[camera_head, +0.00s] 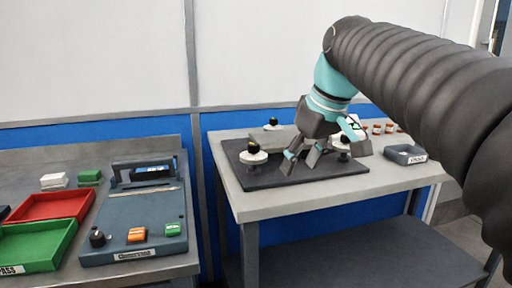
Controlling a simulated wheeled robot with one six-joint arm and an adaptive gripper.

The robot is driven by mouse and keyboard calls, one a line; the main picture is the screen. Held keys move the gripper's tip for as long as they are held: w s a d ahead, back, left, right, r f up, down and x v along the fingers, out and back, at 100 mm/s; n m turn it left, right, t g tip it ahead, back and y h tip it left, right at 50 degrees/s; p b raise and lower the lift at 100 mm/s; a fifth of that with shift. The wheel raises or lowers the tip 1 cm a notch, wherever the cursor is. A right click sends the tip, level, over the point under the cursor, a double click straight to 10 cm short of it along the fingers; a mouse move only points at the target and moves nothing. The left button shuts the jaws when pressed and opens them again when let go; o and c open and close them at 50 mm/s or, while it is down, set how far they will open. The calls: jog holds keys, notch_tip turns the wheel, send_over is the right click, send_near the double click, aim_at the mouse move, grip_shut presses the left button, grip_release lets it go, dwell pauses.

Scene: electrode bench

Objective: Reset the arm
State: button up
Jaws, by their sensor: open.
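My gripper (305,160) is open, with its dark fingers spread and pointing down over a dark board (272,177) on the right bench (290,205). I see nothing between its fingers. Whether the fingertips touch the board cannot be told. My dark ribbed arm reaches in from the right and bends down through a teal wrist. On the board, a white round piece with a black top (253,155) stands left of the gripper.
Another black-topped piece (272,125) stands at the back.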

jog(key=s+d+f+m+h, duration=0.1)
jog(key=s+d+f+m, duration=0.2)
jog(key=s+f, duration=0.5)
jog(key=s+d+f+m+t+h, duration=0.1)
jog(key=s+d+f+m, duration=0.2)
jog(key=s+f, duration=0.6)
notch_tip(320, 180, down, 6)
jog(key=shift+s+d+f+t, duration=0.1)
jog(key=shift+s+d+t, duration=0.2)
jog(key=shift+d, duration=0.2)
